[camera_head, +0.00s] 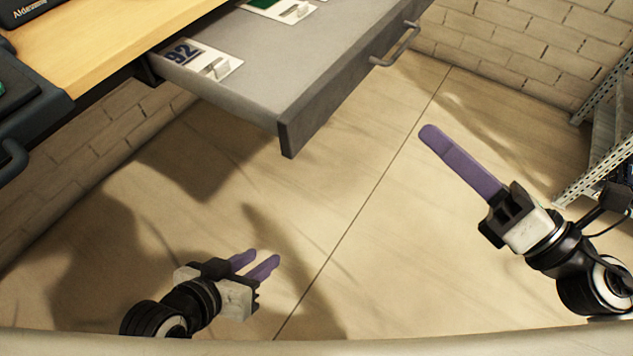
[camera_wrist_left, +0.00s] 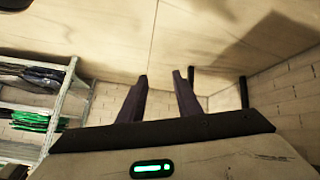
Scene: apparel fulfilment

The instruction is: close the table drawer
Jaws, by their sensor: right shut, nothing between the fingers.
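The grey table drawer (camera_head: 255,85) is pulled out from under the wooden table (camera_head: 110,40) in the head view. Its front panel (camera_head: 340,85) faces right and carries a bar handle (camera_head: 398,48). My left gripper (camera_head: 258,262) is low at the lower left, apart from the drawer. Its two purple fingers stand apart, with nothing between them; they also show in the left wrist view (camera_wrist_left: 160,85). My right gripper (camera_head: 430,133) is to the right of the drawer front, apart from it, with its purple fingers together and empty.
White cards with clips, one marked 92 (camera_head: 198,60), lie in the drawer. A dark bin (camera_head: 30,115) is at the left. A metal shelf (camera_head: 605,130) stands at the right; the left wrist view shows shelving (camera_wrist_left: 50,110) with clothes. Floor between the grippers is clear.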

